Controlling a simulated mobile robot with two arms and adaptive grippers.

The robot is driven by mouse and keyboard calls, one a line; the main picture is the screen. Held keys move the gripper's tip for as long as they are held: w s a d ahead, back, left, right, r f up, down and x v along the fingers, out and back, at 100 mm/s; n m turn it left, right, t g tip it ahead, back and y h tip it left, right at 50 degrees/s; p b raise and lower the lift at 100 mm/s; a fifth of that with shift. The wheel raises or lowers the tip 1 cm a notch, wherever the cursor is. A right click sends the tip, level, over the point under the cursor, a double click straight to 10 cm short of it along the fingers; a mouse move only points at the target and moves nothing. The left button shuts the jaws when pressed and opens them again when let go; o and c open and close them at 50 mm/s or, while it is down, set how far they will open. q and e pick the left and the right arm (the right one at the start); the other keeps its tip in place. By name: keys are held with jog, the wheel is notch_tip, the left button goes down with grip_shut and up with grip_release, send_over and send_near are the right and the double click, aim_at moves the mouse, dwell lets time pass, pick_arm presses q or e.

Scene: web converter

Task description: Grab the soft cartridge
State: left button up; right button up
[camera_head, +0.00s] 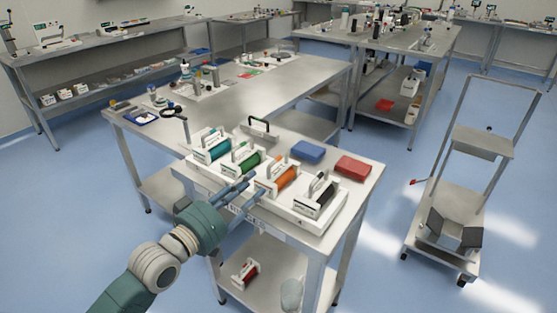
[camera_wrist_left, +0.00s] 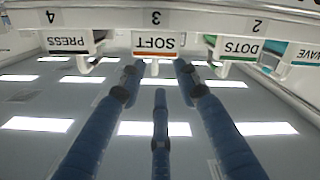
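The soft cartridge (camera_head: 286,177), white with an orange roll and a handle on top, sits third from the left in a white rack (camera_head: 310,217) on the table corner. In the left wrist view its upside-down SOFT label (camera_wrist_left: 155,41) shows below the number 3, with an orange stripe. My left gripper (camera_head: 252,190) is open and empty at the rack's front edge, pointing at the green and orange cartridges. In the left wrist view its spread blue fingers (camera_wrist_left: 160,75) point toward the SOFT label, apart from it as far as I can tell. My right gripper is not in view.
Teal (camera_head: 217,149), green (camera_head: 248,161) and black (camera_head: 318,200) cartridges share the rack. A blue pad (camera_head: 307,151) and red pad (camera_head: 353,167) lie behind it. A red cartridge (camera_head: 245,271) is on the lower shelf. A cart (camera_head: 455,205) stands right, with clear floor between.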

aim_at(275, 161)
pick_arm(q)
jog(key=w+d+r, duration=0.1)
jog(key=d, duration=0.1)
jog(key=w+d+r, duration=0.1)
jog(key=w+d, duration=0.1)
jog(key=shift+r+p, duration=0.15)
jog(key=shift+p, duration=0.15)
jog(key=shift+w, duration=0.35)
jog(key=p+x, duration=0.1)
jog(key=x, duration=0.3)
jog(key=shift+w+a, duration=0.1)
jog(key=shift+w, duration=0.1)
jog(key=shift+w+d, duration=0.2)
jog(key=shift+w, duration=0.1)
jog(key=shift+w+d, duration=0.1)
jog(key=shift+w, duration=0.05)
jog(key=c, duration=0.4)
grip_shut()
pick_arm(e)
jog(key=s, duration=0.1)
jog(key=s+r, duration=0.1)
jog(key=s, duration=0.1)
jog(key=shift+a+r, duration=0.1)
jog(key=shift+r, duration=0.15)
